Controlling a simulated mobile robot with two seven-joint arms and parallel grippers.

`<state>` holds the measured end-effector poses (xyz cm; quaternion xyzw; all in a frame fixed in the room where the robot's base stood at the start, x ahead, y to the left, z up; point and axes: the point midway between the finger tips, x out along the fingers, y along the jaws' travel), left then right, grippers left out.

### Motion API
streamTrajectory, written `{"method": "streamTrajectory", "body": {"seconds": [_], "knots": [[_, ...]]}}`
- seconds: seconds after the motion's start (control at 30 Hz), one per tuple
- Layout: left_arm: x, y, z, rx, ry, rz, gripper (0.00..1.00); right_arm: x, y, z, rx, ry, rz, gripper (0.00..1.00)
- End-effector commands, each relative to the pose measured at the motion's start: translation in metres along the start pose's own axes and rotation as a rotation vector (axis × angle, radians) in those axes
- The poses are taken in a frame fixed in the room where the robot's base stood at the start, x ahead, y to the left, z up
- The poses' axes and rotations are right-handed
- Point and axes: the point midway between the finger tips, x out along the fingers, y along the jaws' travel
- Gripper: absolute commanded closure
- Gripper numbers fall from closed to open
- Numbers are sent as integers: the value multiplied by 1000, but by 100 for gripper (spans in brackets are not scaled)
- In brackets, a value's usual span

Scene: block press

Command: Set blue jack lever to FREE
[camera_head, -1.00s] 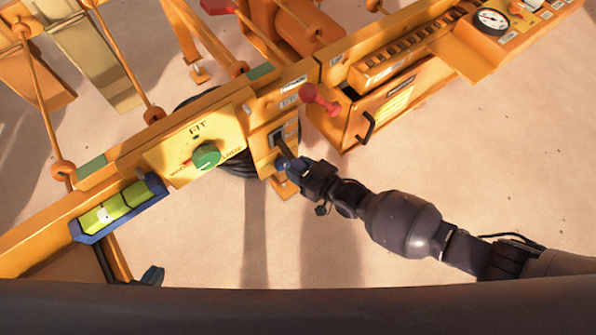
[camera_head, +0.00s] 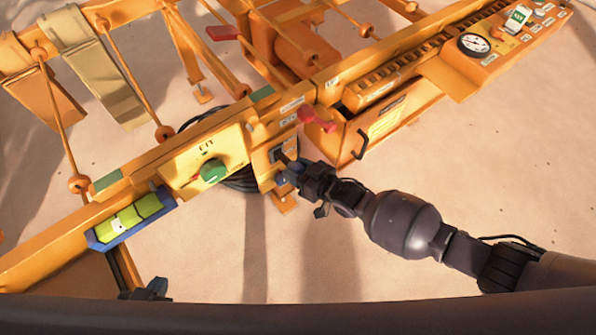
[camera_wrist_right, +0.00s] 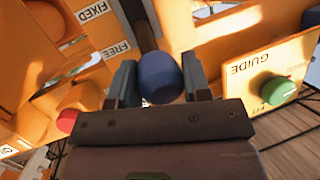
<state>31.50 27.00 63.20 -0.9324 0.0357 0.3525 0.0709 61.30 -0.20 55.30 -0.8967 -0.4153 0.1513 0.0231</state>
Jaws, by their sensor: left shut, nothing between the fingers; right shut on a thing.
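The blue jack lever has a dark shaft and a round blue knob (camera_wrist_right: 160,78). In the head view its shaft (camera_head: 281,156) comes out of a slot in the orange frame, and the knob is largely hidden by my right gripper (camera_head: 292,172). In the right wrist view my right gripper (camera_wrist_right: 160,85) has a finger on each side of the knob and is shut on it. The FREE label (camera_wrist_right: 117,50) and the FIXED label (camera_wrist_right: 94,13) are on the plate left of the shaft. My left gripper (camera_head: 150,289) is shut and empty at the lower left, partly hidden.
A green dial (camera_head: 213,171) on a yellow panel is left of the lever. A red knob (camera_head: 307,114) and an orange box with a dark handle (camera_head: 361,145) are right of it. A yellow-green block (camera_head: 127,219) sits in a blue tray (camera_head: 101,243). The floor below is clear.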

Motion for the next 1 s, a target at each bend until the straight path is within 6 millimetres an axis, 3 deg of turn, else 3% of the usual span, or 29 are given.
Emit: {"method": "streamTrajectory", "body": {"seconds": [0.33, 0.37, 0.5, 0.83, 1.0], "knots": [[0, 0, 0, -1, -1, 0, 100, 3, -2, -7, -2, 13, -5, 99], [0, 0, 0, -1, -1, 0, 100, 3, -2, -7, -2, 13, -5, 55], [0, 0, 0, -1, -1, 0, 100, 2, -2, -5, -2, 10, -4, 34], [0, 0, 0, -2, 0, 0, 100, -1, 0, -3, -2, 4, -1, 31], [-2, -1, -7, -9, 12, -1, 100, -18, 0, -5, -5, 5, -1, 31]]}}
